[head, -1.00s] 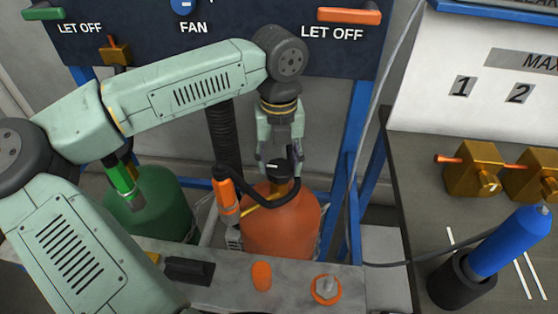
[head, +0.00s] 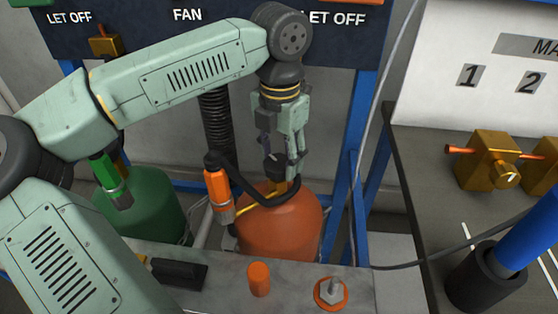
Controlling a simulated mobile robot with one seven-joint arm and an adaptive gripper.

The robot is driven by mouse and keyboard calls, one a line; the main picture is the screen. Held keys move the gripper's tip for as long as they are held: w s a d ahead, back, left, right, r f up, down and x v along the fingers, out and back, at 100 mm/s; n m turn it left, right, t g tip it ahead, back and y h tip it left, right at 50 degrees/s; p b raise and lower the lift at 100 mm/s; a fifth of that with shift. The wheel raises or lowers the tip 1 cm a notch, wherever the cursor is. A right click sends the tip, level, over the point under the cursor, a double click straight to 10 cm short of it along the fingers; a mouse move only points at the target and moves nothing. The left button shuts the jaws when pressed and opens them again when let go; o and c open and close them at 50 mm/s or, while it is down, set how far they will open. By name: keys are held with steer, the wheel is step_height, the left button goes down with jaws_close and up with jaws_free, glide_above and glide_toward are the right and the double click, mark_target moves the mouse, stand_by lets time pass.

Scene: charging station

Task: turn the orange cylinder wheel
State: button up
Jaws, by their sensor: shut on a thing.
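The orange cylinder (head: 285,238) stands behind the grey ledge in the middle of the head view. Its wheel (head: 275,164) is a small dark knob on top, mostly hidden by my fingers. My gripper (head: 278,160) points down from above and is shut on the wheel. A brass-coloured valve neck (head: 281,187) shows just below the fingers.
A green cylinder (head: 147,207) stands at the left, partly behind my arm. Blue frame posts (head: 353,150) rise right of the orange cylinder. An orange peg (head: 259,279) and an orange-ringed bolt (head: 331,292) sit on the front ledge (head: 215,280). A workbench with brass blocks (head: 490,162) is at the right.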

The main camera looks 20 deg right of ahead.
mark_target(281, 162)
steer(key=m, duration=0.2)
steer(key=m+b, duration=0.1)
steer(key=m, duration=0.1)
steer(key=shift+s+d+f+m, duration=0.1)
steer(key=shift+s+m, duration=0.05)
steer(key=shift+m, duration=0.15)
steer(key=m, duration=0.4)
steer(key=shift+s+b, duration=0.1)
steer(key=shift+b, duration=0.3)
steer(key=shift+m, duration=0.3)
steer(key=o, duration=1.2)
steer(key=shift+c, duration=0.2)
steer(key=shift+r, duration=0.2)
step_height(281, 162, up, 12)
steer(key=shift+f, duration=0.15)
